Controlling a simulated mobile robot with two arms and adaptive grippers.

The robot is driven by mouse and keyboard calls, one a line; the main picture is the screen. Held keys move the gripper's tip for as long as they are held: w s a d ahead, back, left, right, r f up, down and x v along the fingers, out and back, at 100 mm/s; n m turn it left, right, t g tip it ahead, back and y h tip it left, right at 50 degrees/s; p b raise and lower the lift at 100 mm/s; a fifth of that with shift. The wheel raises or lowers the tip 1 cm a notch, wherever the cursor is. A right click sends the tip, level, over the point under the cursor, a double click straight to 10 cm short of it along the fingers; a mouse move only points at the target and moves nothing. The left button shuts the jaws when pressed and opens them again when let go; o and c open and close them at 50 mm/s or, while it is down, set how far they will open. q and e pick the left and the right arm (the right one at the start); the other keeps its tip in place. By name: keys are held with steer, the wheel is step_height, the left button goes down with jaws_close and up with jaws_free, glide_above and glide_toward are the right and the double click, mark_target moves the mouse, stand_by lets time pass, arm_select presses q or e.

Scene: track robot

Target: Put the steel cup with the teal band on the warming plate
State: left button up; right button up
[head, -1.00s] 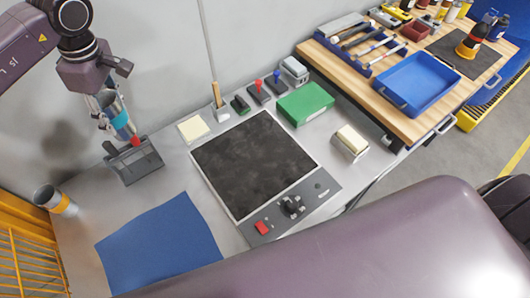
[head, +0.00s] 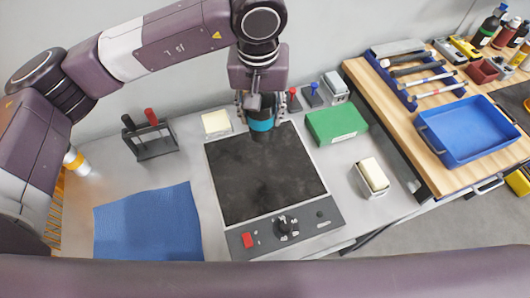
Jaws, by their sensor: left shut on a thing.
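The steel cup with the teal band (head: 261,124) is in my left gripper (head: 262,103), which is shut on it. The cup looks upright, over the far edge of the dark warming plate (head: 264,175). Whether its base touches the plate or hangs just above it, I cannot tell. The gripper hides the cup's upper part. The plate's control strip with a red switch (head: 248,240) and black knob is at its near side. My right gripper is out of view.
Another steel cup with an orange band (head: 75,162) stands at the far left. A blue cloth (head: 148,222), a dark rack (head: 151,138), sticky notes (head: 216,122), a green box (head: 337,124) and a cream-topped block (head: 372,176) surround the plate. The plate's middle is clear.

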arm_select(q)
step_height(320, 180, down, 15)
steer(key=p, duration=0.3)
steer(key=shift+p, duration=0.35)
steer(key=shift+f, duration=0.15)
steer(key=shift+f, duration=0.2)
steer(key=o, duration=1.1)
